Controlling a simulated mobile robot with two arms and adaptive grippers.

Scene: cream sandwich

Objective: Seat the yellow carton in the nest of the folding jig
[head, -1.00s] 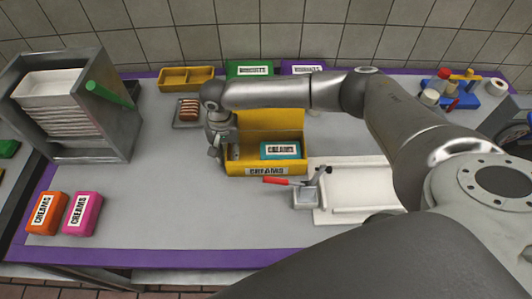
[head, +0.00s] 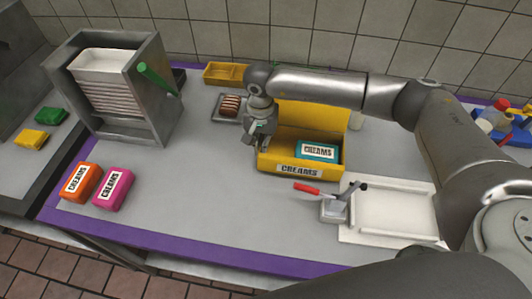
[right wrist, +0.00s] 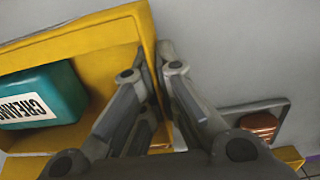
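The yellow carton (head: 268,165) stands upright on the table with its back panel raised, and a teal CREAMS pack (head: 318,148) lies inside it. The pack also shows in the right wrist view (right wrist: 42,98). My right gripper (head: 262,143) is at the carton's left end. In the right wrist view its fingers (right wrist: 158,52) lie on either side of the carton's side wall, close together and apparently shut on it. The white jig (head: 392,212), with a red-handled clamp (head: 335,207) at its left, lies in front and to the right of the carton, apart from it. My left gripper is not in view.
Orange (head: 80,182) and pink (head: 114,188) CREAMS packs lie at front left. A grey rack (head: 160,110) stands at back left. A small tray (head: 219,110) with brown biscuits and a yellow divided tray (head: 226,72) lie behind the gripper. The front middle is clear.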

